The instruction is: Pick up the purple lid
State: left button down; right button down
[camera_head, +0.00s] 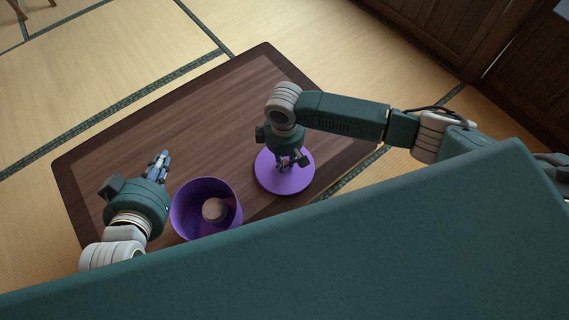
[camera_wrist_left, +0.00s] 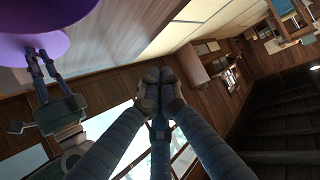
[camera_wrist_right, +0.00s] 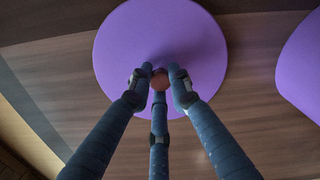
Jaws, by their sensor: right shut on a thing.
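The purple lid (camera_head: 285,180) is a round disc at the table's right part, with a small brownish knob (camera_wrist_right: 160,80) in its middle. My right gripper (camera_head: 288,163) is above it, with its fingers closed around the knob; it also shows in the right wrist view (camera_wrist_right: 160,88). I cannot tell whether the lid touches the table. The lid also shows in the left wrist view (camera_wrist_left: 48,46). My left gripper (camera_head: 163,156) is left of the purple pot, its fingertips together and empty; they also show in the left wrist view (camera_wrist_left: 160,78).
An open purple pot (camera_head: 187,226) stands left of the lid, with a pale round thing (camera_head: 214,209) inside. The low wooden table (camera_head: 200,115) is bare behind them. Tatami floor (camera_head: 300,40) surrounds it. A dark wooden cabinet (camera_head: 450,35) stands at the back right.

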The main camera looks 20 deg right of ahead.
aim_at(285, 162)
pick_arm(q)
jog(key=shift+s, duration=0.1)
pick_arm(e)
jog(key=shift+r, duration=0.1)
